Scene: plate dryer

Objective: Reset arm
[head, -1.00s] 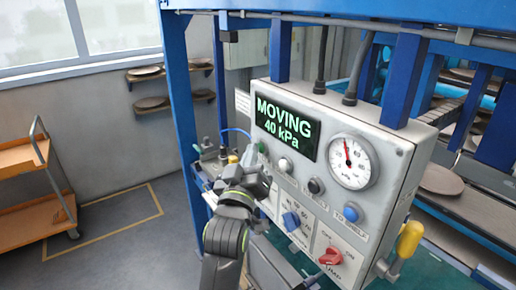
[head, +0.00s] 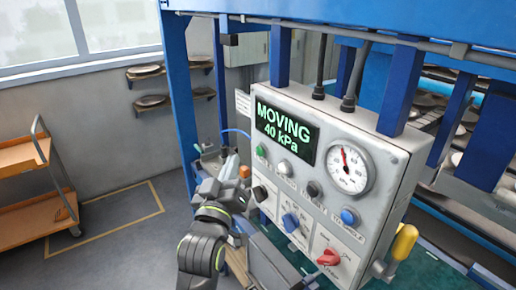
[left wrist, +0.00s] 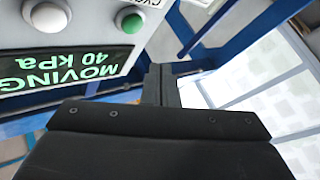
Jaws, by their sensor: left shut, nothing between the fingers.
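My left gripper (head: 230,166) is to the left of the grey control panel (head: 390,165) in the head view, apart from its buttons. Its fingers are shut with nothing between them; they also show in the left wrist view (left wrist: 161,82). The panel's display (head: 286,130) reads MOVING, 40 kPa. A green button (head: 262,151), a white button (head: 284,167), a black button (head: 314,188) and a blue button (head: 349,216) run along the panel. Below are a black knob (head: 260,192), a blue knob (head: 290,222) and a red switch (head: 328,257). My right gripper is not in view.
A round gauge (head: 350,170) sits on the panel. Blue frame posts (head: 184,100) stand around it, and a yellow handle (head: 404,242) sticks out at the lower right. An orange cart (head: 30,190) stands at the left. The floor between cart and frame is clear.

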